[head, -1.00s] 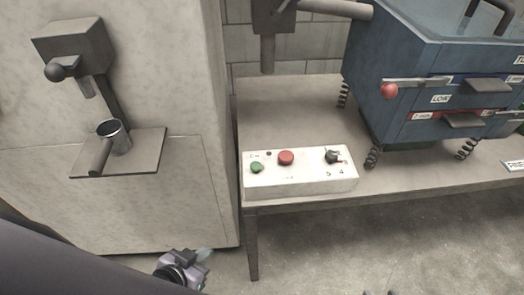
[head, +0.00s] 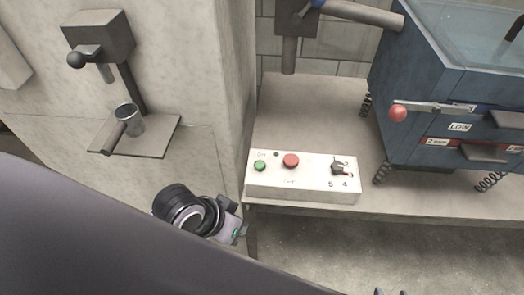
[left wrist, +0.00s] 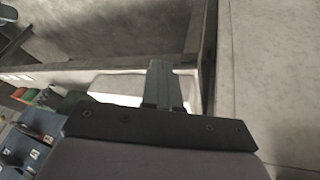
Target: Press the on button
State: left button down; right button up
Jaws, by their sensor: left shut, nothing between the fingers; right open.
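The white control box (head: 305,187) sits on the table's front left corner in the head view. Its green button (head: 260,166), labelled ON, is at the left end, beside a red button (head: 291,160). My left gripper (head: 236,228) is just left of and below the box, apart from the green button in the picture; its fingers are mostly hidden there. In the left wrist view its fingers (left wrist: 162,82) are together and empty, in front of a white surface that looks like the box. The tips of my right gripper (head: 391,292) show apart at the bottom edge.
A black rotary switch (head: 338,168) is at the box's right end. A blue machine (head: 440,100) on springs stands on the table (head: 300,115) to the right. A large pale cabinet (head: 200,90) with a metal cup (head: 129,120) on its shelf stands left.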

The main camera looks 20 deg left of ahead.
pick_arm(q)
jog(key=w+d+r+g, duration=0.3)
jog(key=w+d+r, duration=0.25)
jog(key=w, duration=0.35)
jog(key=w+a+r+n+g+y, duration=0.1)
jog(key=w+a+r+n+y, duration=0.2)
jog(key=w+a+r+n, duration=0.2)
jog(key=w+a+r, duration=0.2)
jog(key=w+r, duration=0.2)
jog(key=shift+w+a+r, duration=0.2)
jog(key=shift+a+r, duration=0.05)
jog(key=shift+a, duration=0.15)
pick_arm(e)
jog(key=shift+a+r, duration=0.1)
jog(key=shift+r, duration=0.1)
pick_arm(q)
jog(key=shift+f, duration=0.1)
